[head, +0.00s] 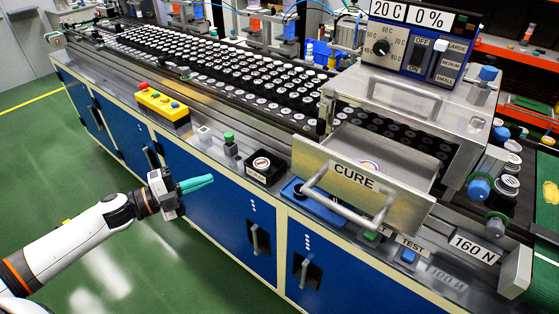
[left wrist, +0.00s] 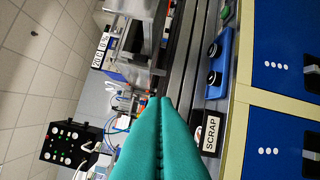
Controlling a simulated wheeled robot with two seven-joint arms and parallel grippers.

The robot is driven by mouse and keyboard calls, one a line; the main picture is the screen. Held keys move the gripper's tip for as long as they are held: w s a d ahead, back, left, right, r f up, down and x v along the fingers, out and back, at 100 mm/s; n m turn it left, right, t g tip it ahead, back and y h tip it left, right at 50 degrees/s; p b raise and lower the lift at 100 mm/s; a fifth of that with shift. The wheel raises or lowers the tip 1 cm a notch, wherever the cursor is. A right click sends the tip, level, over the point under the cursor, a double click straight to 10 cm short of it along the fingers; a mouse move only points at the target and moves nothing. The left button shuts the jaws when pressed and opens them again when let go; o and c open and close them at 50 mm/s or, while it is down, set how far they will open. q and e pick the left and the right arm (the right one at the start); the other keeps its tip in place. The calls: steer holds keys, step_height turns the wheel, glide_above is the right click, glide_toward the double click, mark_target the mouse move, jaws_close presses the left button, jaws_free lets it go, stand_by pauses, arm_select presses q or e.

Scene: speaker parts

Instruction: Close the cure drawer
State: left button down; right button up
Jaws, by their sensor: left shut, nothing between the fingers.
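The cure drawer (head: 350,176) is a metal drawer labelled CURE, pulled out of the cure oven (head: 400,105) toward the front of the bench. A bar handle (head: 340,208) runs along its front, and a small round part (head: 369,165) shows partly inside. My left gripper (head: 208,181), with green fingers, is shut and empty. It is in front of the bench, well to the left of the drawer and apart from it. In the left wrist view its fingers (left wrist: 160,140) lie together. My right gripper is not in view.
A scrap box (head: 263,168), a green button post (head: 230,145) and a blue tray (head: 314,204) stand on the bench between my left gripper and the drawer. A 160 N display (head: 475,248) is at right. Open floor lies in front of the bench.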

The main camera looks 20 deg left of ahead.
arm_select(q)
steer(key=s+d+r+m+g+h, duration=0.4)
steer(key=s+d+r+m+g, duration=0.15)
steer(key=d+r+m, duration=0.2)
steer(key=p, duration=0.4)
glide_toward(300, 163)
steer(key=s+d, duration=0.1)
steer(key=d, duration=0.2)
steer(key=w+d, duration=0.1)
steer(key=w+d+p, duration=0.1)
steer(key=shift+w+r+n, duration=0.15)
steer(key=shift+w+n, duration=0.1)
steer(key=shift+w, duration=0.15)
steer(key=shift+w+d, duration=0.1)
steer(key=shift+w, duration=0.4)
